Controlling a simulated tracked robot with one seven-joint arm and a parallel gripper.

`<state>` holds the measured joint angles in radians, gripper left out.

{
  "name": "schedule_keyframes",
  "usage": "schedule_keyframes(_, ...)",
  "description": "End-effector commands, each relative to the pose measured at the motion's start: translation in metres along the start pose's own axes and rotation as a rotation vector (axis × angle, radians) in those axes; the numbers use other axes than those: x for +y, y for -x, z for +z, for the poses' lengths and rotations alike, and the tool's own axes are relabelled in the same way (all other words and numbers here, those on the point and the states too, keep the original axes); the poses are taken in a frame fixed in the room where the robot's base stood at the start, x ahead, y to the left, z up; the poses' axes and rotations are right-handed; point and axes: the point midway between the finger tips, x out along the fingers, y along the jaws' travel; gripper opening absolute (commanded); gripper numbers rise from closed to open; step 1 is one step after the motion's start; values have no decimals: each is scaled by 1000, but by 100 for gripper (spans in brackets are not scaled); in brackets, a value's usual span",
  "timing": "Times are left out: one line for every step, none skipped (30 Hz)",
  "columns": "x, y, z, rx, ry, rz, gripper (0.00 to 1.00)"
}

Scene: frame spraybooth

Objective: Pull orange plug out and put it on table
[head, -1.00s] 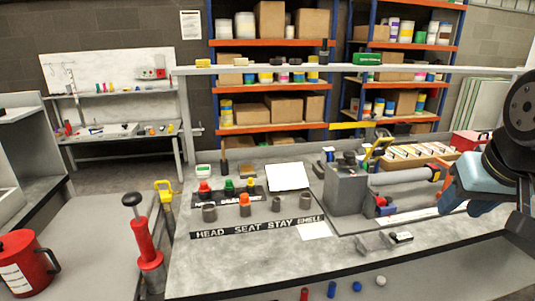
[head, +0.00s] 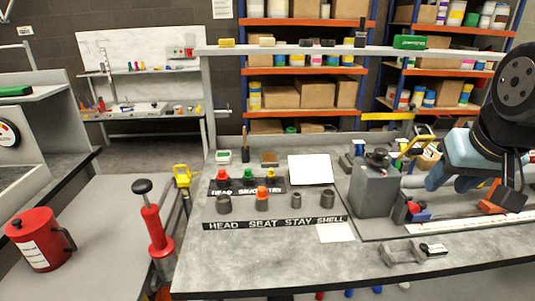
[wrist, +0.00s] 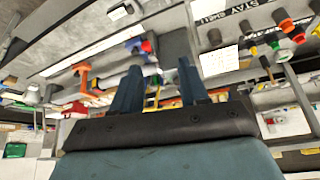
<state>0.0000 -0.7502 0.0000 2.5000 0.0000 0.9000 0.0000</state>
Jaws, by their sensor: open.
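The orange plug (head: 262,191) sits upright in a dark grey cup-like socket (head: 262,204) in the row behind the lettered strip, in the head view. It also shows at the upper right of the tilted wrist view (wrist: 284,18). The table (head: 265,265) is a grey bench with a bare front area. My gripper is at the right of the head view, well to the right of the plug and above the bench, partly hidden by my arm. In the wrist view my gripper (wrist: 157,75) is open, with nothing between its fingers.
A black holder (head: 238,187) with red, green and yellow plugs stands behind the sockets. A grey block (head: 374,192) and cluttered vise parts lie between the plug and my arm. A grey metal clamp (head: 412,252) lies in front.

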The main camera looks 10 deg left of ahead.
Motion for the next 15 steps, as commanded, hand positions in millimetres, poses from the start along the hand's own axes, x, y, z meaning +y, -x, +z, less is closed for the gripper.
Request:
schedule_keyframes(0, 0, 0, 0, 0, 0, 49)
schedule_keyframes(-1, 0, -2, -1, 1, -1, 52)
schedule_keyframes(-2, -1, -4, -3, 4, -2, 56)
schedule_keyframes(-4, -1, -6, -5, 6, -3, 57)
schedule_keyframes(-6, -2, -9, -8, 9, -5, 57)
schedule_keyframes(-10, -5, -14, -14, 12, -7, 57)
schedule_keyframes(-17, -6, -18, -18, 18, -10, 57)
schedule_keyframes(-23, -9, -23, -23, 23, -12, 57)
schedule_keyframes(-31, -12, -31, -29, 31, -14, 57)
schedule_keyframes(-37, -15, -37, -33, 36, -17, 57)
schedule_keyframes(-45, -18, -44, -39, 43, -20, 57)
schedule_keyframes(-55, -22, -52, -45, 51, -22, 57)
schedule_keyframes(-63, -26, -58, -51, 57, -25, 57)
schedule_keyframes(-72, -29, -64, -54, 63, -27, 57)
schedule_keyframes(-84, -34, -71, -59, 71, -30, 57)
